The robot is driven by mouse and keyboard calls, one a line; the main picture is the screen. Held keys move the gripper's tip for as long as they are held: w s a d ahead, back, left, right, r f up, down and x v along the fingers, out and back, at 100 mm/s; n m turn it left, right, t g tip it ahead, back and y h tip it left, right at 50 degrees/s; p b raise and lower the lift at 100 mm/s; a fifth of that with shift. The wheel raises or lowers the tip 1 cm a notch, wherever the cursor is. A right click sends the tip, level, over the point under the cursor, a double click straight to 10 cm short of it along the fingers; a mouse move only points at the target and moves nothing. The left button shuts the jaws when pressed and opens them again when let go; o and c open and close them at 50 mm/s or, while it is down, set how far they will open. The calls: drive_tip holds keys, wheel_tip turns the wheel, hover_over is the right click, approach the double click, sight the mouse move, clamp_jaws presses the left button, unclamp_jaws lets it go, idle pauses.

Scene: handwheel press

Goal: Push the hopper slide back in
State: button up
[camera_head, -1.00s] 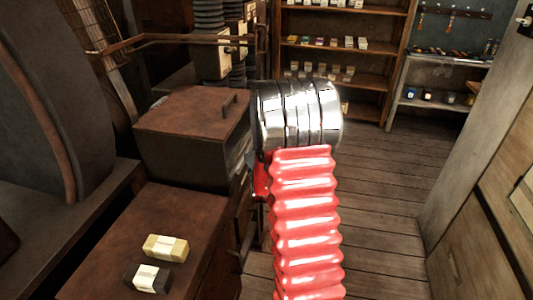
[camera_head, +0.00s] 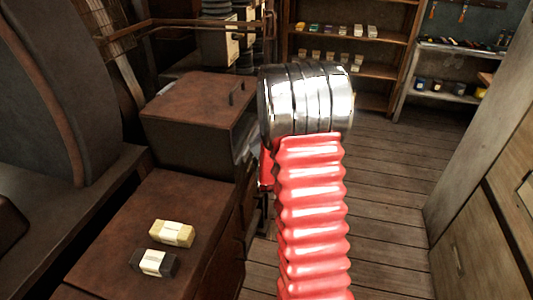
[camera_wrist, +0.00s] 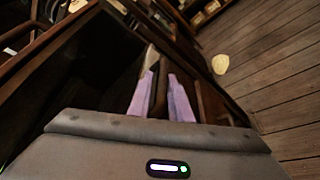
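A brown lidded metal box (camera_head: 198,120) with a handle on its lid, perhaps the hopper, stands left of my red, ribbed arm in the head view. I cannot make out the hopper slide for sure. In the head view my arm hides the box's right side and my gripper. In the wrist view my gripper (camera_wrist: 161,76) shows two pale purple fingers a little apart, close to dark panels and edges. A dark strip shows between the fingers. I cannot tell whether it is held or lies behind them.
A yellow wrapped block (camera_head: 172,233) and a dark wrapped block (camera_head: 154,263) lie on the brown bench top (camera_head: 112,262). A shelf unit (camera_head: 372,71) stands at the back. A wooden wall or cabinet (camera_head: 490,230) is at the right. The plank floor (camera_head: 385,215) between is clear.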

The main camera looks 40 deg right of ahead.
drive_tip(key=v, duration=1.2)
drive_tip(key=shift+s+a, duration=0.15)
drive_tip(key=shift+s, duration=0.2)
drive_tip(key=shift+f+m, duration=0.1)
drive_tip(key=shift+m, duration=0.2)
wheel_tip(320, 180, down, 9)
drive_tip(key=s+a+m+g+y, duration=0.3)
drive_tip(key=m+g, duration=0.1)
drive_tip(key=m, duration=0.3)
drive_tip(key=s+a+m+g+y, duration=0.3)
drive_tip(key=s+a+m, duration=0.1)
drive_tip(key=a+m, duration=0.2)
drive_tip(key=s+a+r+m+y, duration=0.1)
drive_tip(key=s+a+r+m, duration=0.1)
drive_tip(key=s+a+r, duration=0.4)
drive_tip(key=s+a+r+m+y, duration=0.1)
drive_tip(key=s+a+r+m, duration=0.1)
drive_tip(key=s+a+r, duration=0.5)
drive_tip(key=a+r, duration=0.5)
drive_tip(key=r, duration=0.1)
drive_tip(key=shift+a+r, duration=0.3)
drive_tip(key=shift+a, duration=0.1)
